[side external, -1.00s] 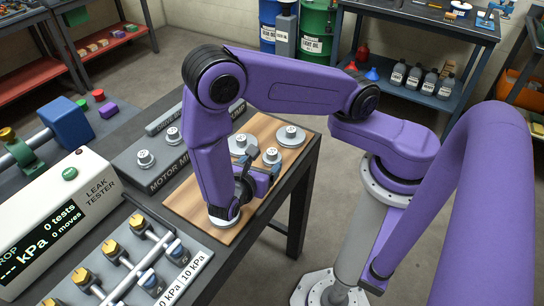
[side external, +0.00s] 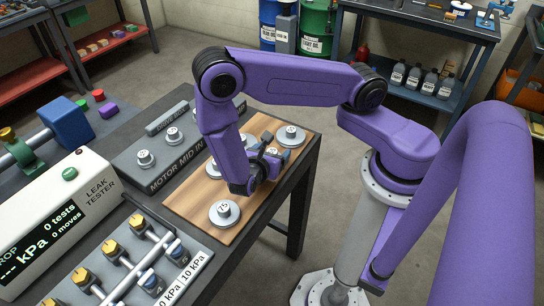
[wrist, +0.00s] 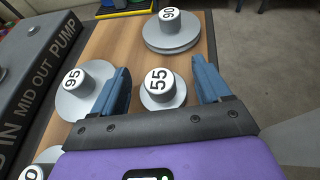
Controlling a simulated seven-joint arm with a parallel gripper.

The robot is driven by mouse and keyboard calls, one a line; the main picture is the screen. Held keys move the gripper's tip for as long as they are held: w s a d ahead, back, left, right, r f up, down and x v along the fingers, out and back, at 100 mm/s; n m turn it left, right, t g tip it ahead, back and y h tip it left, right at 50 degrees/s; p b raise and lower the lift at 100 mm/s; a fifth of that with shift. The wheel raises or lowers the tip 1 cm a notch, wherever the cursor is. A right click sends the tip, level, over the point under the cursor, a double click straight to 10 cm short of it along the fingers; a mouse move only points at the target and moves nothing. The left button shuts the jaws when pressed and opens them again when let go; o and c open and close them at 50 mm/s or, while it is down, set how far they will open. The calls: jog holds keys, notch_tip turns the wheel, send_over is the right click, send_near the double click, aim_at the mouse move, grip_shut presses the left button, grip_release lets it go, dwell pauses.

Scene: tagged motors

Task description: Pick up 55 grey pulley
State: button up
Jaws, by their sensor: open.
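The grey pulley marked 55 (wrist: 163,92) stands upright on the wooden board (wrist: 112,45) in the wrist view, its numbered hub facing up. My gripper (wrist: 160,66) is open, with one blue finger to the left of this pulley and the other to its right. The pulley appears between the fingers, with space visible on both sides; I cannot tell the exact height of the fingertips. In the side view, my gripper (side external: 276,146) is over the right part of the board and largely hides this pulley.
Pulley 95 (wrist: 75,98) is close to the left finger. Pulley 90 (wrist: 170,35) stands beyond the fingers. Pulley 75 (side external: 224,213) is near the board's front. A dark motor plate (side external: 170,178) with more pulleys lies left; the table edge is right.

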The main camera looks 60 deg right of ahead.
jog(key=shift+c, duration=0.2)
jog(key=shift+a+f, duration=0.1)
jog(key=c, duration=1.3)
jog(key=shift+w+r, duration=0.1)
jog(key=shift+r, duration=0.3)
jog(key=r, duration=0.3)
jog(key=shift+s+r, duration=0.1)
jog(key=shift+s, duration=0.25)
jog(key=s+r, duration=0.9)
jog(key=s, duration=0.4)
jog(key=shift+s, duration=0.25)
